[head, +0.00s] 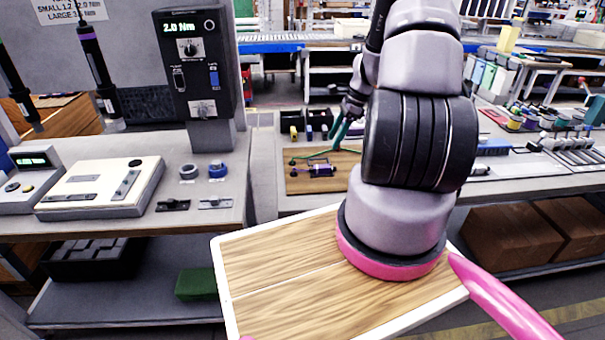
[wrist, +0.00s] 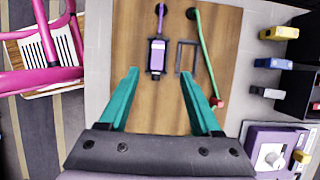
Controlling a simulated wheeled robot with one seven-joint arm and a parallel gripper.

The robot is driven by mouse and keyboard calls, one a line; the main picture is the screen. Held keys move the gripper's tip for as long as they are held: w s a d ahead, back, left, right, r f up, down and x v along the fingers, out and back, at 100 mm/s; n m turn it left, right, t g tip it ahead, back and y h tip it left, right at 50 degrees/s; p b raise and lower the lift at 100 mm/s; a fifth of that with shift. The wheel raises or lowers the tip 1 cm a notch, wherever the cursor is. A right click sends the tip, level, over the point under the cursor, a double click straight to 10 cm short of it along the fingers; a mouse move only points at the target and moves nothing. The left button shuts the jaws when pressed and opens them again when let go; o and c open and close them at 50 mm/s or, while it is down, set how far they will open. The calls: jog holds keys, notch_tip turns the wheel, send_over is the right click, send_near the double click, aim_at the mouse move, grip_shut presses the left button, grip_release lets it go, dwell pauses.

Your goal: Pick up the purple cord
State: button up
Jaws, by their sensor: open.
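The purple cord (wrist: 161,10) shows at the top of the wrist view, joined to a small purple device (wrist: 157,55) on a wooden board (wrist: 150,105). In the head view the purple device (head: 322,171) lies on the board (head: 345,184), with the thin cord (head: 302,172) at its left. My gripper (wrist: 160,73) is open, its teal fingers spread above the board. The purple device lies between and beyond the fingertips in the wrist view. Nothing is held. My gripper is partly hidden behind my arm in the head view.
A green cord (wrist: 205,55) with a red end lies right of the purple one, beside a dark rectangular frame (wrist: 187,57). Dark bins (wrist: 298,92) and a purple-white device (wrist: 275,150) stand at right. A screwdriver station (head: 198,75) stands left of the board.

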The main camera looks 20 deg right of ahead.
send_over(322, 166)
jog(key=d, duration=0.2)
jog(key=f, duration=0.4)
jog(key=shift+s+f, duration=0.25)
jog(key=shift+f, duration=0.05)
jog(key=shift+d+x, duration=0.15)
jog(key=shift+x, duration=1.25)
jog(key=shift+d+x, duration=0.15)
jog(key=shift+x, duration=1.2)
jog(key=shift+s+f, duration=0.1)
jog(key=shift+s, duration=0.1)
jog(key=shift+c, duration=0.3)
grip_shut()
